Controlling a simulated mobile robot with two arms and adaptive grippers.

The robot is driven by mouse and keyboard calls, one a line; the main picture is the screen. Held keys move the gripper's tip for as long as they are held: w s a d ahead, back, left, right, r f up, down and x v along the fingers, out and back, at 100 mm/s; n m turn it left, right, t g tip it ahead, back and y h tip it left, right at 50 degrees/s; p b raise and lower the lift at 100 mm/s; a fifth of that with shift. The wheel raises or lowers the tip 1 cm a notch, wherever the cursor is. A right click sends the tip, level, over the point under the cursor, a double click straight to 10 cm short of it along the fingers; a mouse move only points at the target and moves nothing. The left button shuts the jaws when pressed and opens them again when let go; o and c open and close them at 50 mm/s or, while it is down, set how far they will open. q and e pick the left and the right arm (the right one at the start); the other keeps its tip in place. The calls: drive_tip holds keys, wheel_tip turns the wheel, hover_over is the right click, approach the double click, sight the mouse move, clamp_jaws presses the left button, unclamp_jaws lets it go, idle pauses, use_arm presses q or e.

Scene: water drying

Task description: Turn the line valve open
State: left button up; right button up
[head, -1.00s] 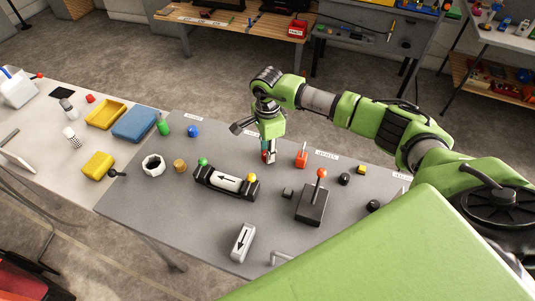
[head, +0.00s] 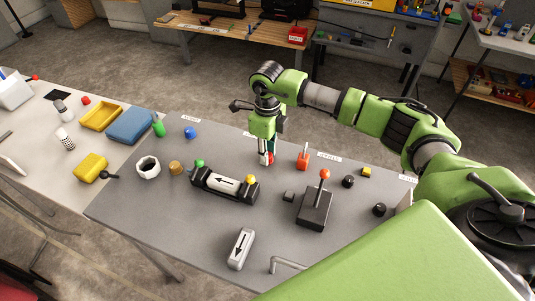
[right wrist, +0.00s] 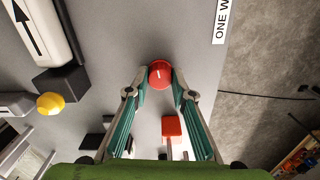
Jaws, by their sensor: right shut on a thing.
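A small red round knob (right wrist: 160,74) with a white mark on top sits between the fingertips of my right gripper (right wrist: 160,92) in the right wrist view. In the head view my right gripper (head: 267,153) points down at the back of the grey table, and the red knob (head: 268,159) shows just at its fingertips. The gripper is shut on this knob. No name shows on the knob, so I cannot tell from the label whether it is the line valve. My left gripper is not in view.
An orange-red lever (head: 303,159) stands just right of the knob, and a black box with a red-ball stick (head: 315,208) is nearer. A black holder with a white arrowed cylinder (head: 223,184) lies to the left. A "ONE W" label (right wrist: 221,20) is partly visible.

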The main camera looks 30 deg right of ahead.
drive_tip(key=shift+m, duration=0.7)
drive_tip(key=o, duration=1.1)
drive_tip(key=shift+r, duration=0.15)
wheel_tip(320, 180, up, 12)
